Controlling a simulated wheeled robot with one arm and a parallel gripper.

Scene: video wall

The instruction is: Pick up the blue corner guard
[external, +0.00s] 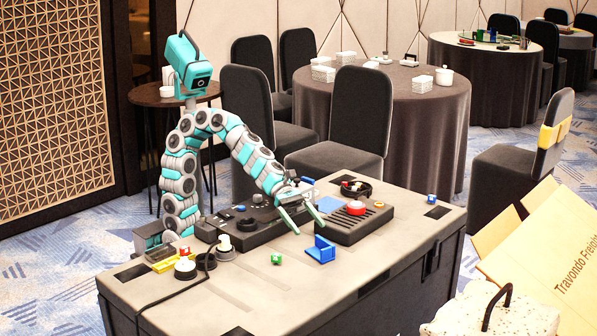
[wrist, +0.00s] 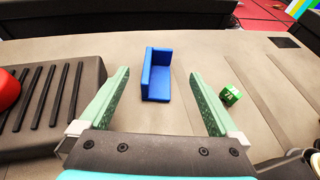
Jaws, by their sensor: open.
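The blue corner guard (external: 321,250) is an L-shaped piece lying on the grey case top, near its front edge in the external view. In the wrist view the blue corner guard (wrist: 157,77) sits ahead of my gripper, between the lines of the two fingers and just beyond their tips. My gripper (external: 300,219) is open and empty, above the case top and a little to the left of the guard in the external view. In the wrist view my gripper (wrist: 159,73) shows two green fingers spread wide. No contact with the guard shows.
A black ribbed box (external: 352,223) with a red button (external: 355,208) stands beside the guard. A green cube (wrist: 230,95) lies to the guard's right in the wrist view. A black console (external: 258,227) stands behind. The case top in front of the guard is clear.

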